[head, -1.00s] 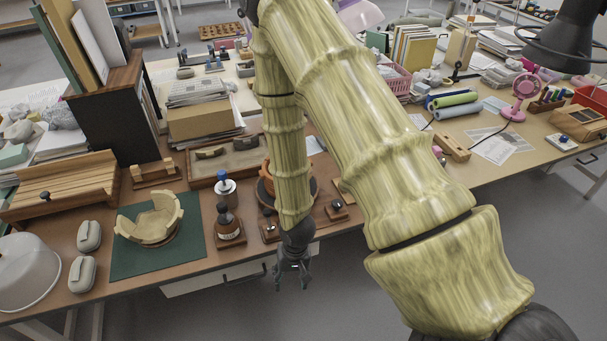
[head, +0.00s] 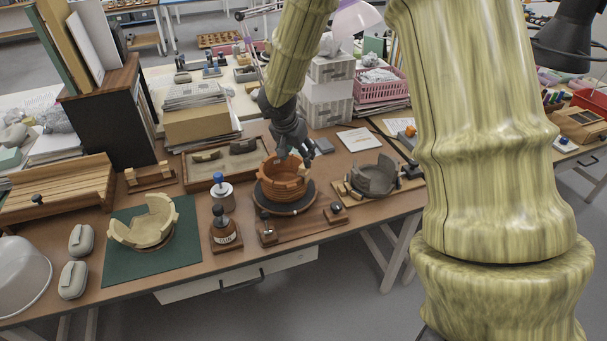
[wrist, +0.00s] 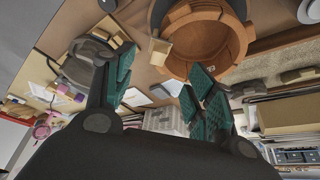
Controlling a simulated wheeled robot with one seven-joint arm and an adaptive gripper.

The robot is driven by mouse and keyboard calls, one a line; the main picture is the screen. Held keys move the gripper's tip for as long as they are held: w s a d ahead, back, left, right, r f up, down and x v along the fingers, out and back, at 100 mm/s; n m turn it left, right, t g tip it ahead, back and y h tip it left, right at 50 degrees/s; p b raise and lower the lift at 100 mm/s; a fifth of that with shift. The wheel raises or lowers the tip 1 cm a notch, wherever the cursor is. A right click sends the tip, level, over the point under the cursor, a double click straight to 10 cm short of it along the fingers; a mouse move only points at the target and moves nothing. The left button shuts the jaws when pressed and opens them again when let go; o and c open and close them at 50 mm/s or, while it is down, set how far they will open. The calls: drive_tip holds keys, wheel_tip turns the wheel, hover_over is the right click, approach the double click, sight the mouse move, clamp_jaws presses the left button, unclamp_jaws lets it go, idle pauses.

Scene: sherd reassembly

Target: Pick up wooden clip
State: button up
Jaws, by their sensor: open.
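In the wrist view, a pale wooden clip (wrist: 160,48) sits at the rim of the orange-brown pot (wrist: 203,40), beyond my fingers. In the head view, the pot (head: 279,186) stands on a dark round turntable (head: 286,207), and the clip is hard to pick out near its rim. My gripper (head: 295,154) hangs over the pot's back rim, pointing down. In the wrist view my gripper (wrist: 158,86) has its green-padded fingers wide apart with nothing between them. The clip appears between and ahead of the fingertips, apart from them.
A grey partial pot (head: 374,178) stands right of the turntable. A dark bottle (head: 224,232) and a cream partial pot (head: 145,228) on a green mat (head: 180,250) are to the left. A shallow sherd tray (head: 224,165) and white crates (head: 327,100) stand behind.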

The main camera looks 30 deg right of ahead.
sight(302, 168)
drive_tip(key=x, duration=0.4)
drive_tip(key=shift+w+d+f+p, duration=0.1)
drive_tip(key=shift+f+p, duration=0.25)
drive_tip(key=shift+s+p+x, duration=0.2)
drive_tip(key=shift+p+x, duration=0.8)
drive_tip(key=shift+x, duration=1.85)
drive_tip(key=shift+f, duration=0.1)
drive_tip(key=shift+c, duration=0.2)
drive_tip(key=c, duration=0.8)
